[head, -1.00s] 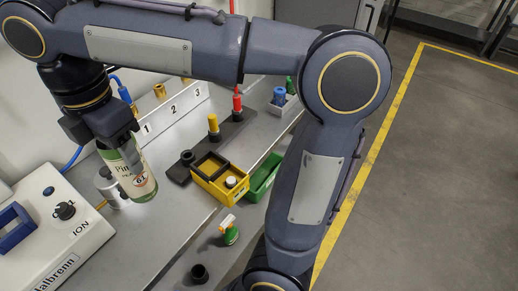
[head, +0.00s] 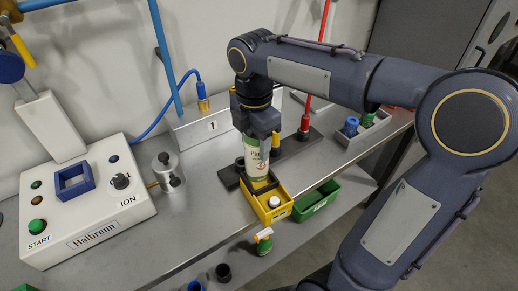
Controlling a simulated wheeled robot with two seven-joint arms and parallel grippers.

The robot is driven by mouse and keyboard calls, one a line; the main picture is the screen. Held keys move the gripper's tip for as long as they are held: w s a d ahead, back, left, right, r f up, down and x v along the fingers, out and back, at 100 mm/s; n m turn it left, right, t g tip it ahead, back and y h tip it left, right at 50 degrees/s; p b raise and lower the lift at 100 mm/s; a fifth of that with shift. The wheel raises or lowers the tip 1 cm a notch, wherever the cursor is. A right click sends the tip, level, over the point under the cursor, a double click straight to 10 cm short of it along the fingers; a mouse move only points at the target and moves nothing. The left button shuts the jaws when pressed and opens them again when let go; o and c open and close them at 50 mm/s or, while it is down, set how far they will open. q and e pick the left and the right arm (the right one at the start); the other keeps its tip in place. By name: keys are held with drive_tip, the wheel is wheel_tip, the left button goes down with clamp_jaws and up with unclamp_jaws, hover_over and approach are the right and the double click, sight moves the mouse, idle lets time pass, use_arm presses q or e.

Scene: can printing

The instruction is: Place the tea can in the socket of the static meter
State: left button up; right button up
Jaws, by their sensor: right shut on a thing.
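The tea can (head: 257,163), cream and green with a printed label, is upright in my right gripper (head: 257,140). The gripper is shut on its upper part, pointing down. The can shows just behind the yellow bin; whether its base touches anything is unclear. The white device marked Halbrenn and ION (head: 110,215) stands at the left of the bench. It carries an empty blue square socket (head: 75,183), a black knob (head: 121,181) and a green START button (head: 37,226). The can is well to the right of this socket. My left gripper is not in view.
A metal cylinder (head: 168,173) stands between the device and the can. The yellow bin (head: 270,207) and green bin (head: 316,202) sit along the bench's front edge. Bare bench (head: 195,215) lies left of the yellow bin.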

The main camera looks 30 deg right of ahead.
drive_tip(key=shift+w+d+f, duration=0.3)
drive_tip(key=shift+d+f, duration=0.15)
drive_tip(key=shift+f, duration=0.15)
drive_tip(key=shift+w+d+f, duration=0.1)
drive_tip(key=shift+d+f, duration=0.05)
drive_tip(key=shift+f, duration=0.85)
drive_tip(key=shift+w+d+f, duration=0.1)
drive_tip(key=shift+f, duration=0.95)
drive_tip(key=o, duration=0.9)
drive_tip(key=shift+o, duration=0.2)
